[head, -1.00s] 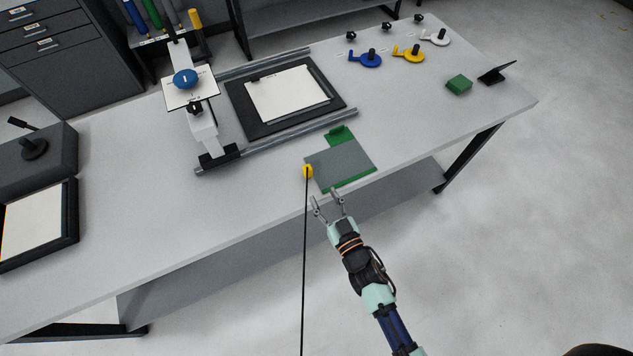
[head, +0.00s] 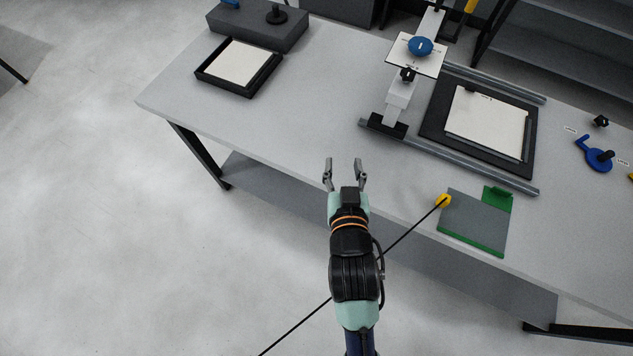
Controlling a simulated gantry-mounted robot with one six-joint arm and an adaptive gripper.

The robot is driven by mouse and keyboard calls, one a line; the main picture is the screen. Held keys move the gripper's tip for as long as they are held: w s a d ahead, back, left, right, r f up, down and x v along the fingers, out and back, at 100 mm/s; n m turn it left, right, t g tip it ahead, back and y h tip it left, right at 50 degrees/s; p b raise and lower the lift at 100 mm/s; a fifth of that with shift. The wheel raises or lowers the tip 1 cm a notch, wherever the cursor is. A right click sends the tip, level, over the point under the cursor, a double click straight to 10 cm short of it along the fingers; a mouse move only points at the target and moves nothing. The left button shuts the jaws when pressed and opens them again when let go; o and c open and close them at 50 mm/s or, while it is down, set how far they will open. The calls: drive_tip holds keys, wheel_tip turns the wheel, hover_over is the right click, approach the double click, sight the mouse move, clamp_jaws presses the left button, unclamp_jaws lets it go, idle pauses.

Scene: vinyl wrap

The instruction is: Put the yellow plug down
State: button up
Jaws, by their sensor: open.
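The yellow plug (head: 443,201) sits at the left edge of a grey plate with green edging (head: 472,222), near the table's front edge. A thin black cable (head: 385,250) runs from the plug down past the table edge towards the floor. My gripper (head: 345,174) is open and empty, to the left of the plug and apart from it. Its fingers point towards the back of the table. Whether the plug touches the plate or only lies against it I cannot tell.
A rail frame with a black-bordered panel (head: 430,136) stands behind the plug, with a blue knob (head: 420,46) on its carriage. A black tray (head: 203,76) and a dark grey box (head: 238,27) are at the back left. The table (head: 290,130) between tray and rails is clear.

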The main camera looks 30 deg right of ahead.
drive_tip(key=a+r+n+y, duration=0.3)
drive_tip(key=a, duration=0.7)
drive_tip(key=a+r+n+y, duration=0.2)
drive_tip(key=a+n+y, duration=0.1)
drive_tip(key=a, duration=0.7)
drive_tip(key=shift+r+y, duration=0.4)
drive_tip(key=shift+y, duration=0.2)
drive_tip(key=shift+o, duration=0.6)
drive_tip(key=shift+a, duration=0.15)
